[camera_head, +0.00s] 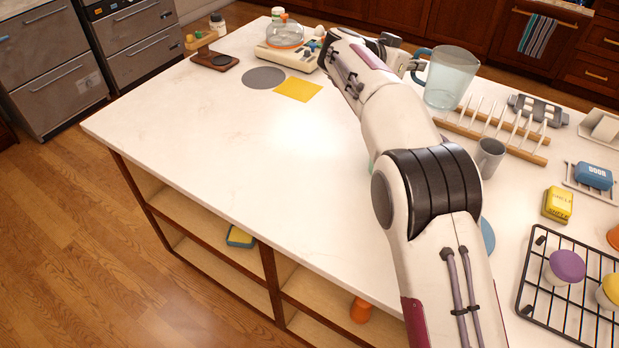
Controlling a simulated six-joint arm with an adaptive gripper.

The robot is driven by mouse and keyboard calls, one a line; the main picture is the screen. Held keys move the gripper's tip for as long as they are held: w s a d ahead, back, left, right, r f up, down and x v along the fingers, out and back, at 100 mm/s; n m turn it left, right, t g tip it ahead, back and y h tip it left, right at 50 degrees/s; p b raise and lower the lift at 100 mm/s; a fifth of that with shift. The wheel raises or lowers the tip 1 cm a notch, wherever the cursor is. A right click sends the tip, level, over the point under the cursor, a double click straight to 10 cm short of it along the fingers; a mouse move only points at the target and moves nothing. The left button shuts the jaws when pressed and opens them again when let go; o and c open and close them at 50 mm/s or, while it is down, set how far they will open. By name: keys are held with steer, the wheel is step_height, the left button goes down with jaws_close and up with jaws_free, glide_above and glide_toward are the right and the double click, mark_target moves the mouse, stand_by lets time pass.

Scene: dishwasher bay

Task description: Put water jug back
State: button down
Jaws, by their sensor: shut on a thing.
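The water jug (453,80) is clear and bluish with a blue handle. It is upright at the back right of the white island counter, beside the far end of the wooden plate rack. My gripper (414,64) is at the jug's left side, shut on its handle. My arm hides part of the gripper and the counter behind it. I cannot tell whether the jug's base touches the counter or hangs a little above it.
A grey round mat (264,78) and a yellow square (298,89) lie bare beside a scale with a glass dome (285,36). The counter's left middle is clear.

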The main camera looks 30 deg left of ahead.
steer(key=s+a+n+y, duration=0.3)
steer(key=s+a, duration=1)
steer(key=s, duration=0.1)
steer(key=s+a+f+n+y, duration=0.1)
steer(key=s+a+f, duration=0.1)
steer(key=s, duration=0.5)
steer(key=s+a+f+n+y, duration=0.1)
steer(key=s+a+f+y, duration=0.1)
steer(key=s, duration=0.6)
steer(key=shift+s+a+f+n+y, duration=0.25)
steer(key=shift+a+f, duration=0.3)
steer(key=shift+a, duration=0.85)
step_height(320, 180, down, 6)
steer(key=shift+f, duration=0.15)
steer(key=shift+f, duration=1.85)
steer(key=shift+f, duration=0.15)
